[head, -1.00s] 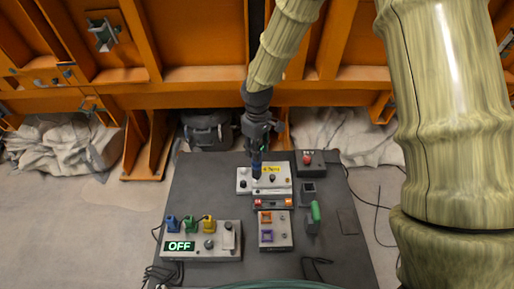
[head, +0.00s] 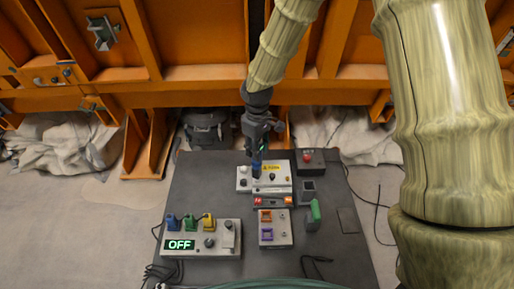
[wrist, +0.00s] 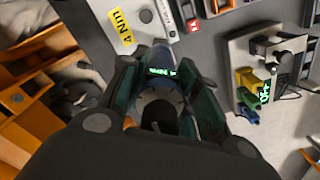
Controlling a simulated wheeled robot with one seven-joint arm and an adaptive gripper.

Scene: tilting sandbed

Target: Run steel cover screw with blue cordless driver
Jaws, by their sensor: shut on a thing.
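My gripper (head: 260,140) is shut on the blue cordless driver (head: 257,165), which points down at the left part of a pale steel cover plate (head: 283,189) on the dark table. The driver's lower end is at or just above the plate; I cannot tell if it touches. In the wrist view my gripper (wrist: 163,105) has its fingers on both sides of the driver (wrist: 166,74), whose small green display is lit. A yellow 4 Nm label (wrist: 122,33) is on the plate. The screw under the driver tip is hidden.
A panel (head: 200,246) reading OFF, with blue, green and yellow plugs, stands at the front left. Orange steelwork (head: 200,50) rises behind.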

